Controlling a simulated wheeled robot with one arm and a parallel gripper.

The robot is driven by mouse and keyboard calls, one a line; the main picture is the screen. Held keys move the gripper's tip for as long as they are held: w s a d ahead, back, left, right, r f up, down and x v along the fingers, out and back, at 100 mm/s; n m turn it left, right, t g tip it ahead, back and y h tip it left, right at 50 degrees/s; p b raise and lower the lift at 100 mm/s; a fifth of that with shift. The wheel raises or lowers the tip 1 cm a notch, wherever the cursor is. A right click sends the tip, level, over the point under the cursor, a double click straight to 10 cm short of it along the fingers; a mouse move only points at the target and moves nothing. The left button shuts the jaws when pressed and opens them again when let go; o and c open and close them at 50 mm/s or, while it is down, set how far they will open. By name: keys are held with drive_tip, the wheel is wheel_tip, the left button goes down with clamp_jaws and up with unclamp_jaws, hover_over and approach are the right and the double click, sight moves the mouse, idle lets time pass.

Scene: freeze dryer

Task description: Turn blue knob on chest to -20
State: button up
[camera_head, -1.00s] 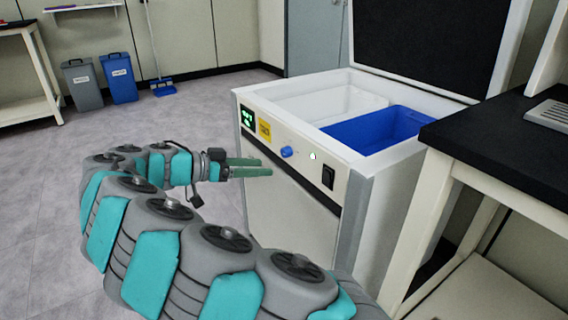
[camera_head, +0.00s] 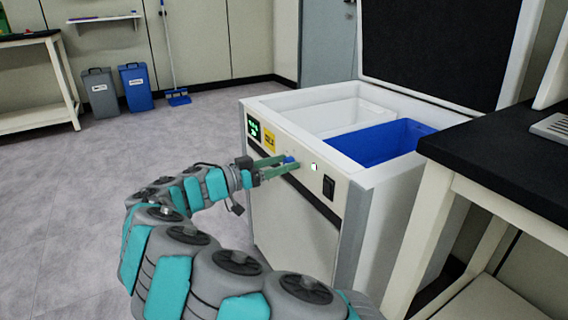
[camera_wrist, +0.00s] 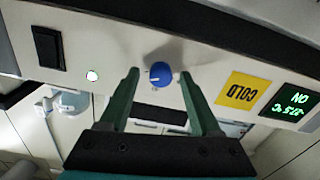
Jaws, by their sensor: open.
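The blue knob (camera_wrist: 161,75) is on the front panel of the white chest (camera_head: 300,218), between a small lit indicator and a yellow label. In the wrist view it has a white pointer mark and faint scale marks around it. My gripper (camera_wrist: 159,78) is open, with one green finger on each side of the knob. A gap shows between each finger and the knob in the wrist view. In the head view the knob (camera_head: 290,160) is partly hidden by the fingers. I cannot tell how far the fingertips reach along its depth.
The panel also bears a black switch (camera_head: 329,187), a round light (camera_head: 314,167), a yellow COLD label (camera_wrist: 243,92) and a green display (camera_wrist: 290,105). The lid is raised over a blue bin (camera_head: 385,143). A black-topped table (camera_head: 490,150) stands close at the right.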

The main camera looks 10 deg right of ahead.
drive_tip(key=shift+w+d, duration=0.1)
drive_tip(key=shift+d, duration=0.2)
drive_tip(key=shift+c, duration=0.2)
clamp_jaws()
